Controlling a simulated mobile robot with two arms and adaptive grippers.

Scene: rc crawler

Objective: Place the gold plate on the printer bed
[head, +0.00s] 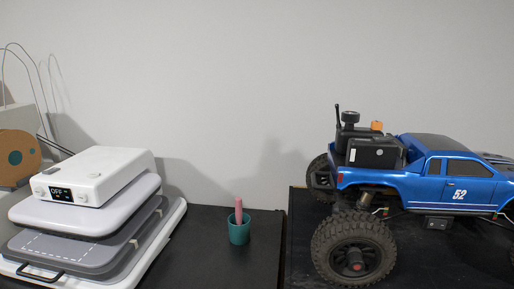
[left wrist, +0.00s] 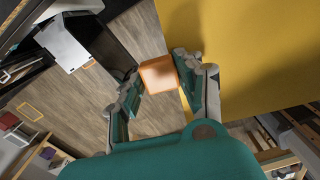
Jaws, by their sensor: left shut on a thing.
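The gold plate (left wrist: 245,60) fills the upper right of the left wrist view as a broad flat yellow sheet. An orange block (left wrist: 158,74) sits at its left edge and looks like a grip tab on the plate, though the join is not clear. My left gripper (left wrist: 160,80), with teal and grey fingers, is shut on this block, one finger on each side. The wooden floor shows below, so the plate is held up in the air. Neither gripper nor the plate shows in the head view. I cannot make out the printer bed in either view.
In the head view, a white and grey heat press (head: 95,178) reading OFF stands at left, with a brown spool (head: 18,157) beside it. A teal cup (head: 239,230) with a pink item stands mid-table. A blue RC truck (head: 455,182) is at right. Black tabletop around the cup is clear.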

